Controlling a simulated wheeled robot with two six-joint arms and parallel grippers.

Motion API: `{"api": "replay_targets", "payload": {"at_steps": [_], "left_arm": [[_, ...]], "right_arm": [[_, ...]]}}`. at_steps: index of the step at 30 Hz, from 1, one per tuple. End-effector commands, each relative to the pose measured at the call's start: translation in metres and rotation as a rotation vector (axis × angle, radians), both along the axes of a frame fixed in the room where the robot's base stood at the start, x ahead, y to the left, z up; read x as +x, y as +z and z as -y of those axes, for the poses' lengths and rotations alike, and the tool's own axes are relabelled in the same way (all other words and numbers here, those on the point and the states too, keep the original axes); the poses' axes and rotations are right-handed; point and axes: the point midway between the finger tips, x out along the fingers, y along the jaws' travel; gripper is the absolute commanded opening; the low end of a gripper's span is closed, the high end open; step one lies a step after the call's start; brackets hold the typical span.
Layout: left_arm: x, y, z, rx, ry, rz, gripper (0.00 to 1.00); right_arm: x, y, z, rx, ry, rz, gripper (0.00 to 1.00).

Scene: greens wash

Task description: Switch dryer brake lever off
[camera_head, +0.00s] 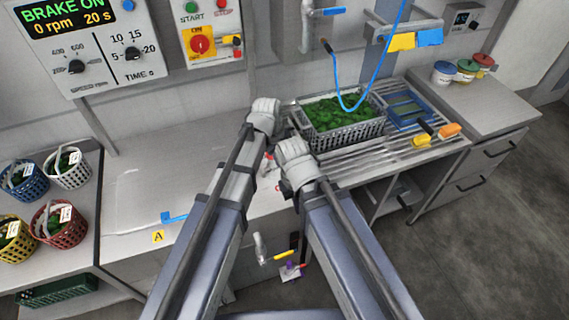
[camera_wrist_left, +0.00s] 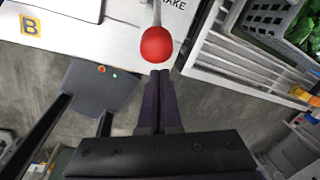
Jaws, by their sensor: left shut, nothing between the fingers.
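The brake lever's red ball knob (camera_wrist_left: 157,45) is on a thin grey stem in the left wrist view, beside a white panel whose lettering ends in "AKE" (camera_wrist_left: 173,4). My left gripper (camera_wrist_left: 158,75) is shut and empty, its dark fingertips just below the knob in the picture; I cannot tell whether they touch it. In the head view both my arms reach in from the bottom and hide the lever area and the grippers' fingers. The dryer display (camera_head: 66,15) reads "BRAKE ON", 0 rpm, 20 s.
A grey crate of greens (camera_head: 340,135) stands on the slatted rack right of my arms. Several baskets (camera_head: 68,172) stand at the left. A blue hose (camera_head: 378,70) hangs over the crate.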

Motion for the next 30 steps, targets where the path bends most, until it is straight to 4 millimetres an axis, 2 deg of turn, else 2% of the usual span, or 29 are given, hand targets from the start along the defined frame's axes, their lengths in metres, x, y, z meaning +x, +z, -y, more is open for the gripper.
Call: {"api": "replay_targets", "payload": {"at_steps": [4, 16, 23, 30], "left_arm": [[0.007, 0.004, -0.007, 0.0, 0.001, 0.0, 0.0], [0.01, 0.005, -0.008, -0.003, 0.001, -0.009, 0.0], [0.021, 0.01, -0.012, -0.022, 0.001, -0.062, 0.0], [0.043, 0.021, -0.018, -0.04, 0.002, -0.119, 0.0]], "right_arm": [[0.0, 0.004, 0.0, 0.0, 0.0, 0.0, 0.0], [0.0, 0.005, 0.0, 0.0, 0.0, 0.0, 0.0], [0.0, 0.01, 0.0, 0.0, 0.0, 0.0, 0.0], [0.0, 0.02, 0.0, 0.0, 0.001, 0.0, 0.0]]}}
